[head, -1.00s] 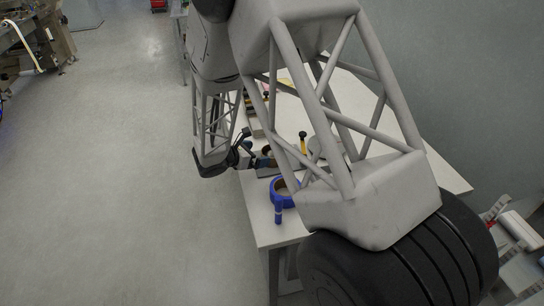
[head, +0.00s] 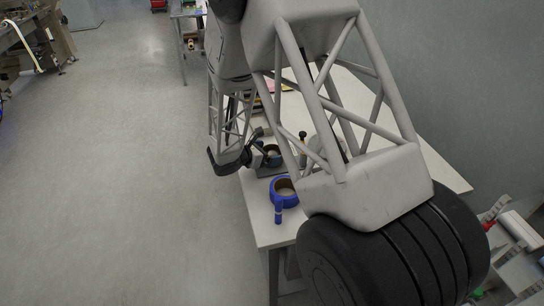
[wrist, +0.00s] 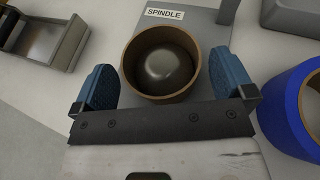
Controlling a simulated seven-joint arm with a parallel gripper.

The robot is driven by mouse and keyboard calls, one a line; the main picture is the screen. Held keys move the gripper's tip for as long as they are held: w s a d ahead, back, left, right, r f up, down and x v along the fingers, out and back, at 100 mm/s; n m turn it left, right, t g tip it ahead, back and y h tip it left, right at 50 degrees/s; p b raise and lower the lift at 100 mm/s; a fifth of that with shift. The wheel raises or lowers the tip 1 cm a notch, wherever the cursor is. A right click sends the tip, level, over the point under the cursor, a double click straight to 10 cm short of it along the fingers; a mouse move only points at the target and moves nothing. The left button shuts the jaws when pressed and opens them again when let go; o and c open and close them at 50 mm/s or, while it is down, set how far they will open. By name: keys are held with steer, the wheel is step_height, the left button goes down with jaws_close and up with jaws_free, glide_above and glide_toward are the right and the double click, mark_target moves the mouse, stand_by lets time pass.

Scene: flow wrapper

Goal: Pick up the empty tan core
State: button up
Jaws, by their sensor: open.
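The empty tan core (wrist: 162,97) is a short open tube in the middle of the wrist view. It stands upright around a rounded metal spindle (wrist: 162,65) on a grey plate labelled "SPINDLE" (wrist: 174,14). My gripper (wrist: 162,80) is open, with one blue-padded finger on the left side of the core and one on the right. A thin gap seems to show at the left; the right finger is very close to the wall, and I cannot tell whether it touches.
A blue tape roll (wrist: 300,108) lies close to the right of the right finger; it also shows in the head view (head: 283,187), with a small blue upright piece (head: 278,210) beside it. A grey metal frame (wrist: 50,38) stands upper left on the white table (head: 262,232).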

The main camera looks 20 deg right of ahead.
steer(key=shift+w+d+f, duration=0.15)
steer(key=shift+d+f, duration=0.05)
steer(key=shift+d, duration=0.25)
steer(key=c, duration=0.8)
steer(key=shift+o, duration=0.2)
steer(key=shift+r, duration=0.15)
step_height(320, 180, up, 10)
stand_by(0.5)
stand_by(0.4)
